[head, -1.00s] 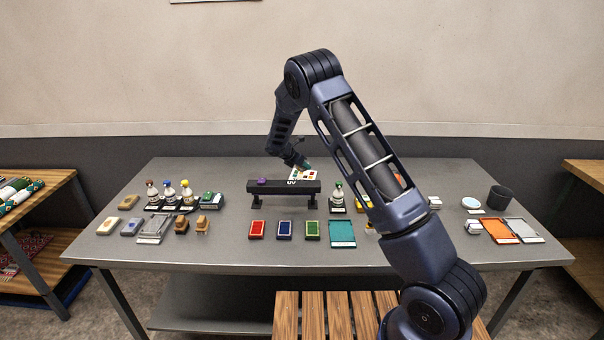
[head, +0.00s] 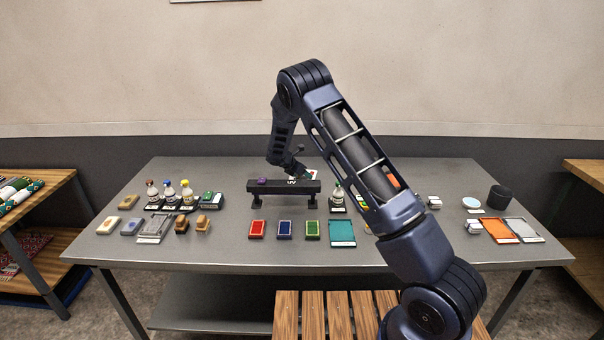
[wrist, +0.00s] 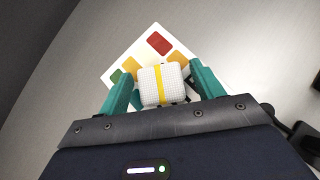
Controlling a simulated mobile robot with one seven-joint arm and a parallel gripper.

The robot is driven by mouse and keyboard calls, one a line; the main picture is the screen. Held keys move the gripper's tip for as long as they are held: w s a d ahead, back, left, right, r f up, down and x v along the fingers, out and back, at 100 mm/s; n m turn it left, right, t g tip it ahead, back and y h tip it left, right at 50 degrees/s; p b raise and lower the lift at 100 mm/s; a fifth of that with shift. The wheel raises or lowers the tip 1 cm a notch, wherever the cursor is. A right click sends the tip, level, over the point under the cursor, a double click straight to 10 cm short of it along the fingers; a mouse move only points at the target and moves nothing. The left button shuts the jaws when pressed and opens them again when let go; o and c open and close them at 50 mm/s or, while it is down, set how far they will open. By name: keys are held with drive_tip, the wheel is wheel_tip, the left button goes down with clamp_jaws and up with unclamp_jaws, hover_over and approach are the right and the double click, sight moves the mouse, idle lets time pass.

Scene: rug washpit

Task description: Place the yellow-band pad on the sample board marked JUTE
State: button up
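The yellow-band pad (wrist: 152,89), white with a yellow stripe, lies between the two teal fingers of my gripper (wrist: 160,80) in the wrist view. Narrow gaps seem to show between the fingers and the pad sides, so the gripper looks open around it. Beneath the pad is a pale card with red, orange, yellow and green patches (wrist: 160,43); whether they touch is unclear. No JUTE lettering is readable on any board.
Teal (head: 342,233), orange (head: 499,230) and grey (head: 523,230) flat boards lie along the front, with another grey board (head: 155,229) at left. Red, blue and green pads (head: 312,230) lie front centre. Bottles (head: 187,193) stand at left, a black cup (head: 500,197) at right.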

drive_tip(key=shift+r, duration=0.15)
drive_tip(key=v, duration=1.2)
drive_tip(key=s+d+r+m+g+y, duration=0.1)
drive_tip(key=s+d+r+m+g, duration=0.1)
drive_tip(key=s+d+r+m, duration=0.8)
drive_tip(key=s+d+r+m+g+y, duration=0.1)
drive_tip(key=s+d+r+m+y, duration=0.15)
drive_tip(key=s+d+r, duration=0.75)
drive_tip(key=s+d+r+m+y, duration=0.1)
drive_tip(key=s+d+r+m, duration=0.25)
drive_tip(key=s+d, duration=0.3)
drive_tip(key=s+d+r+m+y, duration=0.1)
drive_tip(key=s+d+r+m, duration=0.25)
drive_tip(key=s+d, duration=0.3)
drive_tip(key=s+d+f+m+t, duration=0.1)
drive_tip(key=s+m, duration=0.6)
drive_tip(key=s, duration=0.7)
drive_tip(key=shift+s+d+f+y, duration=0.3)
drive_tip(key=shift+d+y, duration=0.15)
drive_tip(key=shift+d, duration=0.1)
